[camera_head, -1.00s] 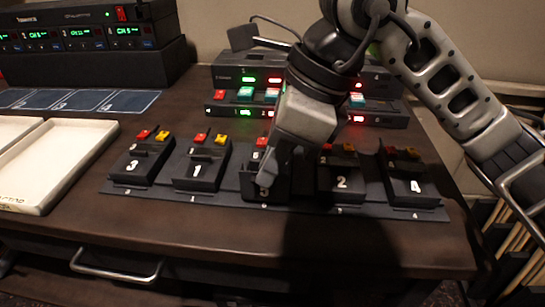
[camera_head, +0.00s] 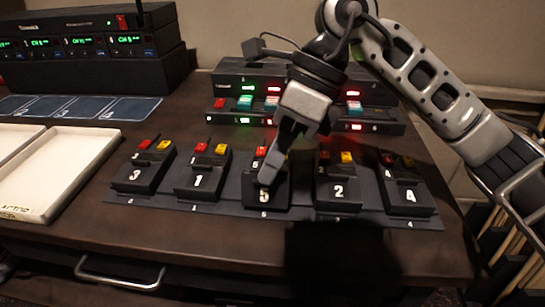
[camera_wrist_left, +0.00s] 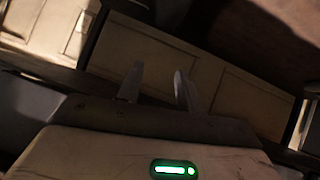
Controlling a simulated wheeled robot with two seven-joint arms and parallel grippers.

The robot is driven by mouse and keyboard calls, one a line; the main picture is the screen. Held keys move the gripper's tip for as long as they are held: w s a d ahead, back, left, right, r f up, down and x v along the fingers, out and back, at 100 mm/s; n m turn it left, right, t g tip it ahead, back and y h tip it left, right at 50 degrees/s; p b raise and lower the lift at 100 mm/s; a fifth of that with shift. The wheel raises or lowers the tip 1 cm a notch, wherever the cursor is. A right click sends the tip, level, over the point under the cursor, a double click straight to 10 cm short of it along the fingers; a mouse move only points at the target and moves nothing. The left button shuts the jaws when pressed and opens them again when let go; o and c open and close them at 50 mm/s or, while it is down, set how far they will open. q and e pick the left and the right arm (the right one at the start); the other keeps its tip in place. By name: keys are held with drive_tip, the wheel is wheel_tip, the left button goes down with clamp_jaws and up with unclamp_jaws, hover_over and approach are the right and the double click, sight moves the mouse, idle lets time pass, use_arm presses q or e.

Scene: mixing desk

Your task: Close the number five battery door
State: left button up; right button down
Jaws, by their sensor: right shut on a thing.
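The number five battery door (camera_head: 276,199) is the black flap marked 5 on the middle transmitter pack of the row in the head view. It lies about level with its neighbours' doors. I cannot tell whether it is fully shut. My right gripper (camera_head: 266,182) reaches down from above, its fingertips at the door's front part just above the number. It is shut on the door and hides part of the pack. My left gripper (camera_wrist_left: 155,84) shows only in the left wrist view, its two fingers apart with nothing between them, away from the packs.
Packs 3 (camera_head: 140,177), 1 (camera_head: 203,180), 2 (camera_head: 338,192) and 4 (camera_head: 409,198) flank it on a dark strip. A pale tray (camera_head: 62,178) stands at the left. The desk's front edge is clear.

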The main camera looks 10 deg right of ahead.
drive_tip(key=shift+w+d+r+g, duration=0.1)
drive_tip(key=shift+w+g, duration=0.2)
drive_tip(key=shift+g, duration=0.1)
drive_tip(key=shift+w+d+f+m+g+y+p, duration=0.15)
drive_tip(key=shift+w+f+m+g+y+p, duration=0.15)
drive_tip(key=shift+w+g+y+p, duration=0.45)
use_arm(q)
drive_tip(key=r, duration=0.1)
drive_tip(key=a+r, duration=0.1)
drive_tip(key=r, duration=0.1)
drive_tip(key=shift+s+r+t, duration=0.2)
drive_tip(key=shift+r+t, duration=0.1)
use_arm(e)
drive_tip(key=shift+g, duration=0.45)
drive_tip(key=c, duration=1.5)
unclamp_jaws()
drive_tip(key=shift+d, duration=0.1)
